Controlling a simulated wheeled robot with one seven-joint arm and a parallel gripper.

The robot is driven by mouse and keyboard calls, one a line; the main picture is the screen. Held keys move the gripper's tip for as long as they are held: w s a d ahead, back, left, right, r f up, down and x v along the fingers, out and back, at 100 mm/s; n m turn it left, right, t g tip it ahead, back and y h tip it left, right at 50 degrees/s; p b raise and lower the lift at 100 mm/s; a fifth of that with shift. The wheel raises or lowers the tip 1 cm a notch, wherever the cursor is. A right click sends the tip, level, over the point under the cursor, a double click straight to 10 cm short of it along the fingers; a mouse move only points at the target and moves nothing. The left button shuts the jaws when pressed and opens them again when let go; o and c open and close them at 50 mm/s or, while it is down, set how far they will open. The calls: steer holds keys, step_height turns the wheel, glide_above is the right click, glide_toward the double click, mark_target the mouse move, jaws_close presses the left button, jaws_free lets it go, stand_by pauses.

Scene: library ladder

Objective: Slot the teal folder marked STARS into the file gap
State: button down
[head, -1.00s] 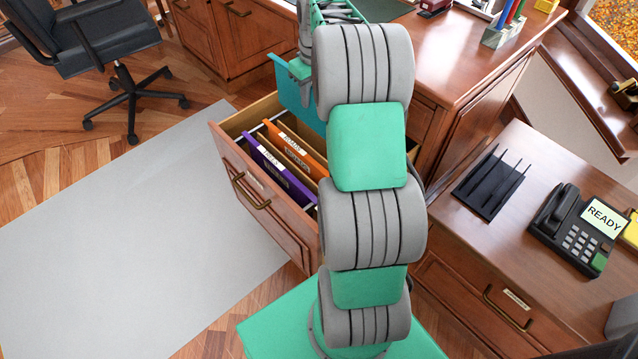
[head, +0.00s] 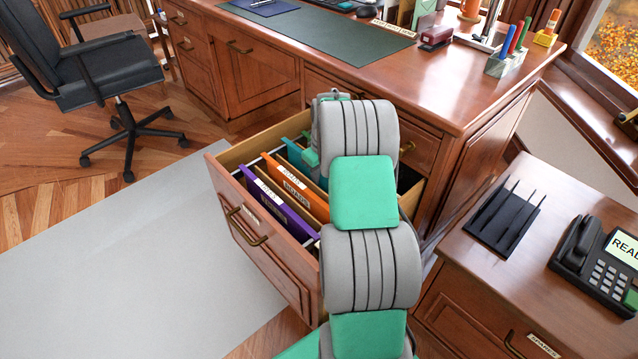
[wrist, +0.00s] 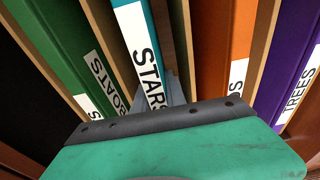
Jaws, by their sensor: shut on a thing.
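The teal folder (head: 294,153) stands upright inside the open file drawer (head: 262,255), behind the orange folder. In the wrist view its white STARS label (wrist: 143,55) shows, between a green folder marked BOATS (wrist: 48,35) and the orange folder (wrist: 236,60). Tan dividers stand on both sides of it, in the file gap. My gripper (wrist: 170,92) is shut on the teal folder's upper edge, low over the drawer. In the head view my arm hides most of the gripper and part of the folder. The folder's bottom edge is hidden.
A purple folder marked TREES (head: 277,205) stands at the drawer's front. The desk (head: 440,85) rises behind the drawer. A side cabinet with a black rack (head: 505,218) and a phone (head: 597,265) is at right. The grey mat (head: 130,275) is clear.

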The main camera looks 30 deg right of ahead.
steer(key=shift+f, duration=0.45)
steer(key=shift+f, duration=0.1)
steer(key=shift+f, duration=0.25)
steer(key=c, duration=1.4)
jaws_free()
steer(key=shift+o, duration=0.2)
